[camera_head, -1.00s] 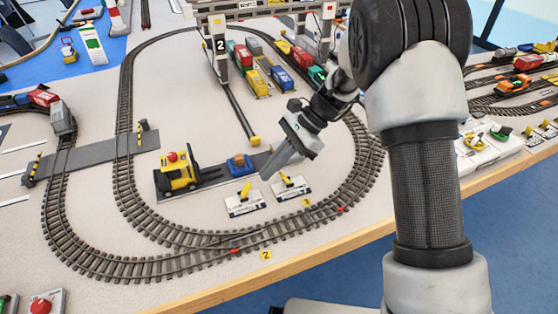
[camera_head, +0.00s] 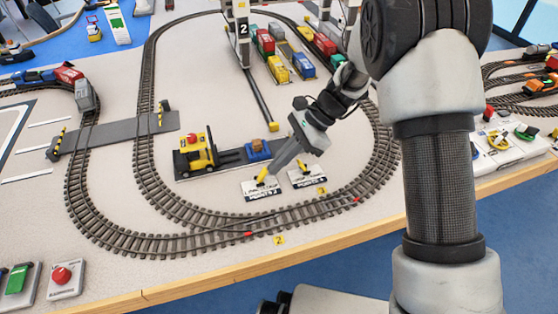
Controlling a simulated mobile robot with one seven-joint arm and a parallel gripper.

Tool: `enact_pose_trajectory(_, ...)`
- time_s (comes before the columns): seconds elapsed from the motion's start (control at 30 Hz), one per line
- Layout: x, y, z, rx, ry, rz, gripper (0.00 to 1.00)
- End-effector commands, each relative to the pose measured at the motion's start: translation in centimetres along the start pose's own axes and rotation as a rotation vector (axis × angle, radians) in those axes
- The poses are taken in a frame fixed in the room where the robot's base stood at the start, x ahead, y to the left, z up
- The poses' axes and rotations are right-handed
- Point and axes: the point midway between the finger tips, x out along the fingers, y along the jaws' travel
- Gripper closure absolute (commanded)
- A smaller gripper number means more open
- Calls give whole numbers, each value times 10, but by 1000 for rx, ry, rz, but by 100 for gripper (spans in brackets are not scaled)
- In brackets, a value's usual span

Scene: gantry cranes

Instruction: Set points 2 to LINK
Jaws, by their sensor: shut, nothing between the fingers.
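Two small white lever plates with yellow levers stand inside the track loop: the left lever plate (camera_head: 262,191) and the right lever plate (camera_head: 307,178). Their printed labels are too small to read. My gripper (camera_head: 274,170) is shut and empty, pointing down-left. Its tip is right beside the left plate's yellow lever (camera_head: 261,176); I cannot tell if they touch. The right plate's yellow lever (camera_head: 302,167) stands clear of the gripper. A yellow tag with a 2 (camera_head: 279,240) lies in front of the track, near a red mark (camera_head: 248,234) on the rails.
A yellow forklift (camera_head: 195,153) and a blue wagon (camera_head: 258,150) stand just behind the plates. Another yellow tag (camera_head: 322,190) lies near the right plate. A crane leg marked 2 (camera_head: 243,40) and coloured wagons are farther back. A red button box (camera_head: 65,279) sits at front left.

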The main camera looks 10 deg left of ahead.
Motion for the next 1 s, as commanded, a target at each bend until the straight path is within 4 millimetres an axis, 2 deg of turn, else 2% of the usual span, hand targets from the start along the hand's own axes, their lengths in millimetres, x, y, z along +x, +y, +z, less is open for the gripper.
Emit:
enact_pose_trajectory(0.33, -2, 0, 6, -1, 57, 0, 100)
enact_pose_trajectory(0.53, -5, 0, 17, -3, 141, 2, 100)
enact_pose_trajectory(0.77, -6, 1, 35, -8, 333, 6, 100)
enact_pose_trajectory(1.0, 1, 1, 48, -9, 558, 6, 100)
